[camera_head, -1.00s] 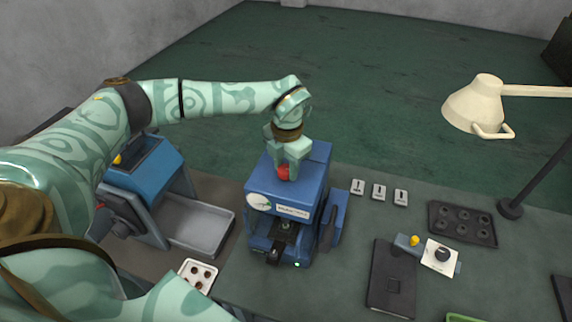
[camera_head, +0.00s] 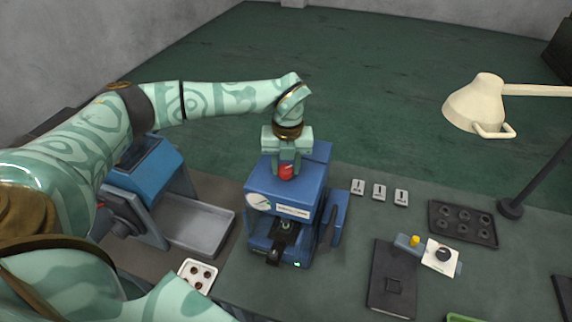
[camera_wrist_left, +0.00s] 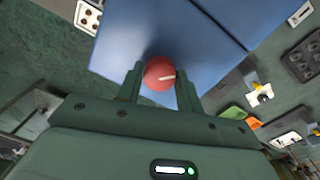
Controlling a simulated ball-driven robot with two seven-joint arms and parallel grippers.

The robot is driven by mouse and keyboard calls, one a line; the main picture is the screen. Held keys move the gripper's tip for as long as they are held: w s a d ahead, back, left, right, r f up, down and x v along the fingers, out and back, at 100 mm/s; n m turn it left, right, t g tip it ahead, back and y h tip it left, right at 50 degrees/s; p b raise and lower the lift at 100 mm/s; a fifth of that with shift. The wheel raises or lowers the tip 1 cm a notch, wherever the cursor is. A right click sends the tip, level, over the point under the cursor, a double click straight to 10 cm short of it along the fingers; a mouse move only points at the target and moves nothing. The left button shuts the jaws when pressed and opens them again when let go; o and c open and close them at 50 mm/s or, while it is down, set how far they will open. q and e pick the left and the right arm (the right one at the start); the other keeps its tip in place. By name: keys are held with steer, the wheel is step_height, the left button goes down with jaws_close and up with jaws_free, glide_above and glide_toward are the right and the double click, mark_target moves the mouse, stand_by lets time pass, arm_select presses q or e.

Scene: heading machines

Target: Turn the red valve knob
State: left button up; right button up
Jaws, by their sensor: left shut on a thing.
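My left gripper (camera_head: 286,168) points down from above and is shut on the knob. My right gripper is not in view.
A second blue machine (camera_head: 150,170) with a grey tray (camera_head: 200,232) stands to the left. Three small white tags lie beside the machine.

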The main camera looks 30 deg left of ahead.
mark_target(287, 167)
arm_select(q)
steer(key=n, duration=0.4)
steer(key=shift+w+r+n, duration=0.1)
steer(key=shift+n, duration=0.2)
steer(key=shift+n+b, duration=0.45)
steer(key=shift+n, duration=1.55)
steer(key=o, duration=1)
step_height(287, 167, up, 16)
steer(key=b, duration=0.2)
steer(key=shift+w+r, duration=0.15)
